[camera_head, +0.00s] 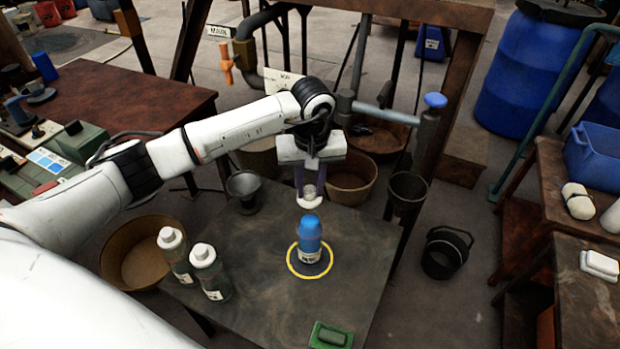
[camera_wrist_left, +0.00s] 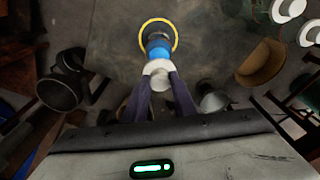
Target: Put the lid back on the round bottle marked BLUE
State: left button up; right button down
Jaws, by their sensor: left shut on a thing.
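The round blue bottle (camera_head: 310,238) stands upright inside a yellow ring (camera_head: 291,262) on the dark table. Its small white label is too small to read. The blue bottle (camera_wrist_left: 158,50) and ring (camera_wrist_left: 174,33) also show in the left wrist view. My left gripper (camera_head: 310,188) is shut on a white lid (camera_head: 309,203), and points down. The lid (camera_wrist_left: 157,68) is between the fingertips (camera_wrist_left: 158,76) in the left wrist view. In the head view it appears above and slightly behind the bottle's top, apart from it. My right gripper is not in view.
Two clear bottles with white caps (camera_head: 204,255) stand left of the blue bottle. A grey cup (camera_head: 243,186) stands at the table's back left, and a green block (camera_head: 330,336) lies at the front. The table (camera_head: 370,262) is clear right of the ring.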

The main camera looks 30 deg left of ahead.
aim_at(310, 199)
pick_arm(q)
jog(key=shift+f+b, duration=1.95)
jog(key=shift+f, duration=1.1)
jog(key=shift+f+b, duration=0.2)
jog(key=shift+b, duration=0.3)
jog(key=o, duration=1.6)
